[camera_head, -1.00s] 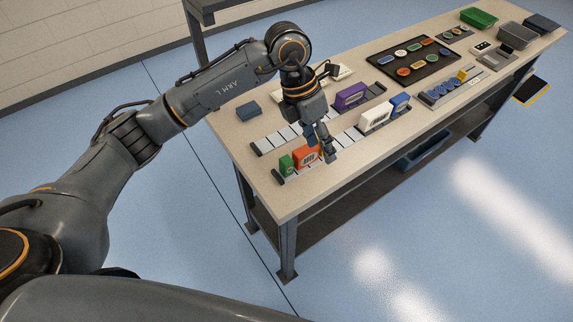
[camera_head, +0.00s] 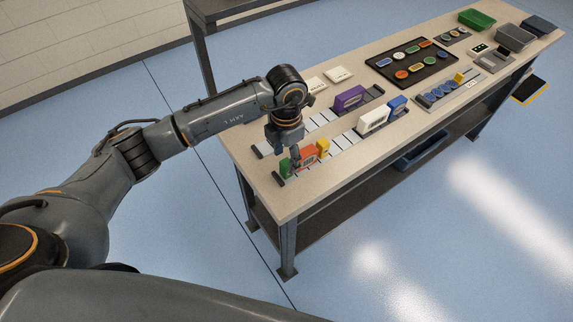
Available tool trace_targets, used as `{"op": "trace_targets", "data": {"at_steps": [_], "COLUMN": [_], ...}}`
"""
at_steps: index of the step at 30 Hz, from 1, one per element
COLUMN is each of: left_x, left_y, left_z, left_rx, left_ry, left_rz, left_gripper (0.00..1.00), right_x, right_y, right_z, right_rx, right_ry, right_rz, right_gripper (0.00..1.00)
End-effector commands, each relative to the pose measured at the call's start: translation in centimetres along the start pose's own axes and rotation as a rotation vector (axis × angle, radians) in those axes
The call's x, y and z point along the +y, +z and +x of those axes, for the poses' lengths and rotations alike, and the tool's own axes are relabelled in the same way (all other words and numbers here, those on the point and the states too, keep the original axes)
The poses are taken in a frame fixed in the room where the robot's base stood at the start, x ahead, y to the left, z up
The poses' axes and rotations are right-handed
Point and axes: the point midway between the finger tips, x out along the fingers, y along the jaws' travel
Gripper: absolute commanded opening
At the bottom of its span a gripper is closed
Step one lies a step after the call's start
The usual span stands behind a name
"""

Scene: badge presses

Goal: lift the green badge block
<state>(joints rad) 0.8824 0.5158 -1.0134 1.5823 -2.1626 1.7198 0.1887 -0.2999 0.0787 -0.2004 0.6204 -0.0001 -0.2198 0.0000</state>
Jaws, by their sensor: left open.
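The green badge block (camera_head: 285,169) stands at the near left end of the front rail (camera_head: 345,141). An orange block (camera_head: 308,154) stands just right of it, then a yellow block (camera_head: 323,147). My left gripper (camera_head: 295,158) points down at the green block, with its fingers in front of the seam between green and orange. It is open and holds nothing. Its fingers hide part of the green block; I cannot tell whether they touch it. My right gripper is out of view.
A white block (camera_head: 373,120) and a blue block (camera_head: 398,106) stand farther along the front rail. A purple block (camera_head: 350,98) stands on the rear rail. A black tray (camera_head: 385,75) of badges lies beyond. The table's front strip is bare.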

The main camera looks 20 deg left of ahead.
Motion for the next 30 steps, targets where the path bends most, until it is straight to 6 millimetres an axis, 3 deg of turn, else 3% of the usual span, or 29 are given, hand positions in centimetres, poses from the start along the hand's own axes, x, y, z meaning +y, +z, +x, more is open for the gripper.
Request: {"op": "trace_targets", "data": {"at_steps": [3,7,15,16,24,30], "left_x": [-0.5,-0.4,-0.3,-0.3,-0.3,-0.3], "left_y": [-0.3,-0.1,-0.1,-0.1,-0.1,-0.1], "left_z": [1.5,3.2,3.8,3.8,3.7,3.7], "left_rx": [0.007,0.003,0.000,0.000,0.000,0.000], "left_ry": [-0.004,-0.002,0.000,0.000,0.000,0.000], "left_rz": [-0.001,0.000,0.000,0.000,0.000,0.000], "left_gripper": [0.55,0.55,0.55,0.53,0.00,0.00], "right_x": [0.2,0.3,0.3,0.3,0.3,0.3], "right_y": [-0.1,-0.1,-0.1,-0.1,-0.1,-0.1], "right_z": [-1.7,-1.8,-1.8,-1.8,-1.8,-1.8], "right_rx": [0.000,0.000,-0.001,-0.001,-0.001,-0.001], "right_ry": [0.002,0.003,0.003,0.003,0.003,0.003], "right_rz": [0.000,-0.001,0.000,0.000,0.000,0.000], "right_gripper": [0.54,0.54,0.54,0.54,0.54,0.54]}}
